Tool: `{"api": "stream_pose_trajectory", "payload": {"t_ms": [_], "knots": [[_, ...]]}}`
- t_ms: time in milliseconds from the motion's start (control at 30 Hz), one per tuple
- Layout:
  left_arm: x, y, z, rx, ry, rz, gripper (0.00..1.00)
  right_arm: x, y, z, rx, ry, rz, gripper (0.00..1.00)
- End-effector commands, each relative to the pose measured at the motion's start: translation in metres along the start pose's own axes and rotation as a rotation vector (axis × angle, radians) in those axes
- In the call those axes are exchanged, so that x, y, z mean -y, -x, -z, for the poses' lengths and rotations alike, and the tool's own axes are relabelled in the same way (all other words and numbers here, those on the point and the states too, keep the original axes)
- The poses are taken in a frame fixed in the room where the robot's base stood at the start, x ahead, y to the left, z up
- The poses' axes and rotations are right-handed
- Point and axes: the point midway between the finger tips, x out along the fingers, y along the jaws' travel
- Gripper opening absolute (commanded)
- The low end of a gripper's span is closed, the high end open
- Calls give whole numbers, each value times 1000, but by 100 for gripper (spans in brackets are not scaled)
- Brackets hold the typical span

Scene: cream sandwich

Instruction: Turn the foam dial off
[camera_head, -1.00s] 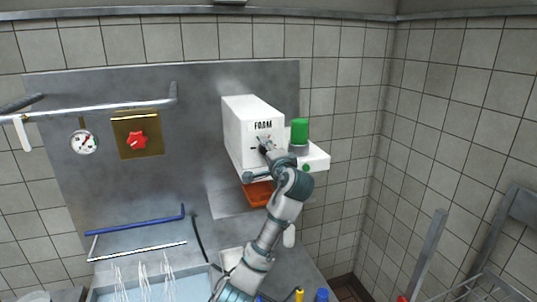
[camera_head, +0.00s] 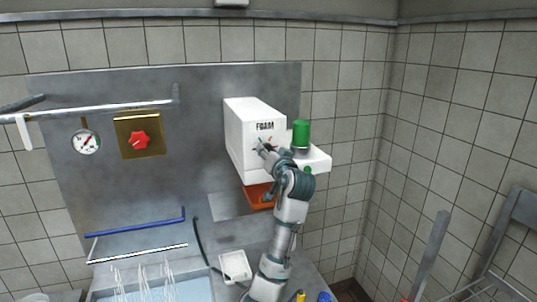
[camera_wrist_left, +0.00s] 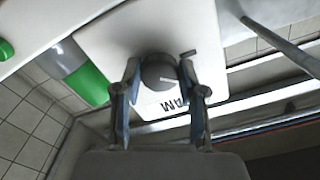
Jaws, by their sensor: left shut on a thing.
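The white foam box (camera_head: 246,132), lettered FOAM, is fixed on the grey metal wall panel. My left gripper (camera_head: 264,148) is at the box's front face, just under the lettering. The fingers are shut on the dial's sides. In the head view the gripper hides most of the dial. My right gripper is not in view.
A green cylinder (camera_head: 301,134) stands on a white ledge (camera_head: 318,160) right of the box. An orange part (camera_head: 258,196) is below the box. A gauge (camera_head: 86,142) and red knob (camera_head: 139,141) are on the panel at left. A rail (camera_head: 90,114) crosses in front.

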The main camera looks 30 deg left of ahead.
Motion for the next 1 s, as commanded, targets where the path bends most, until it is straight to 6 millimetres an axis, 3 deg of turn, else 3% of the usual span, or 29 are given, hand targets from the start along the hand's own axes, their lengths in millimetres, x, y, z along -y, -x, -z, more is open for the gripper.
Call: {"api": "stream_pose_trajectory", "payload": {"t_ms": [500, 1000], "knots": [[-6, -1, -5, 16, 448, -6, 6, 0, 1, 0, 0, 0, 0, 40], [-6, -1, -5, 15, 653, -4, 6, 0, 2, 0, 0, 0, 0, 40]]}}
